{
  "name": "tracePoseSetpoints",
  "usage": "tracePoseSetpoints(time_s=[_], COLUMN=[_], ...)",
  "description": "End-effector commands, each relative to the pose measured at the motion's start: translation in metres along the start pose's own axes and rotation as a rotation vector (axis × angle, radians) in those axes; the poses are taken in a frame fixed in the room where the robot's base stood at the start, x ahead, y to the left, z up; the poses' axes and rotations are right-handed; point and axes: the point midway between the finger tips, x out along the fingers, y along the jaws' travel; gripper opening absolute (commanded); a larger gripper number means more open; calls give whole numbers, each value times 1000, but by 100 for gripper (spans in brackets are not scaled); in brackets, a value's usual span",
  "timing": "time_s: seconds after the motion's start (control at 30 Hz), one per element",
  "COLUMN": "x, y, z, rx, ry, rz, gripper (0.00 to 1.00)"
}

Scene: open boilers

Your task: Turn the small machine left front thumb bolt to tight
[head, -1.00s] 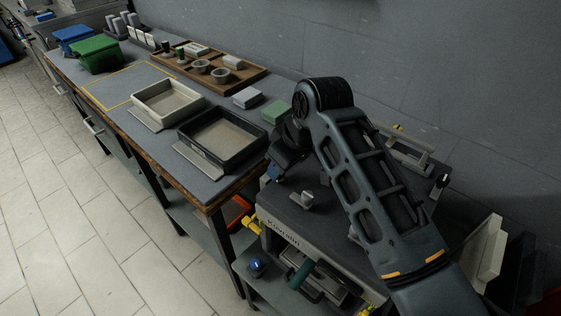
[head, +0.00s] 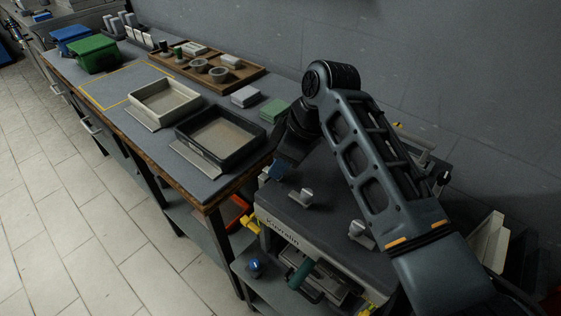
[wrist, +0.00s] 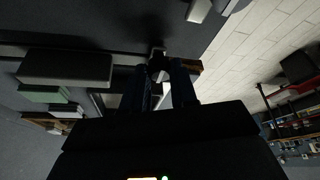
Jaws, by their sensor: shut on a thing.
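The small machine (head: 325,222) has a dark flat top and a pale front panel with lettering. Two pale thumb bolts stand clear on its top, a left one (head: 303,197) and a right one (head: 360,232). My gripper (head: 275,172) points down at the left end of the top, beyond the left clear bolt. In the wrist view its blue-dark fingers (wrist: 161,78) are shut on a small grey thumb bolt (wrist: 157,62). The fingers hide much of this bolt, and I cannot tell its turn angle. In the head view it is hidden.
A workbench stands left of the machine, with a black tray (head: 183,140), a cream tray (head: 135,106), a wooden tray (head: 255,73) and a green bin (head: 92,55). A grey wall runs behind. Tiled floor (head: 60,200) is free in front.

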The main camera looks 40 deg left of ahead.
Motion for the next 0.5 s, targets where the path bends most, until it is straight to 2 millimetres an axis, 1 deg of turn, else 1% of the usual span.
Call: tracePoseSetpoints(time_s=[0.23,0.27,0.4,0.5], x=[0,0,0,0], y=[0,0,0,0], z=[0,0,0,0], rx=[0,0,0,0], ry=[0,0,0,0], rz=[0,0,0,0], gripper=[0,30,44,52])
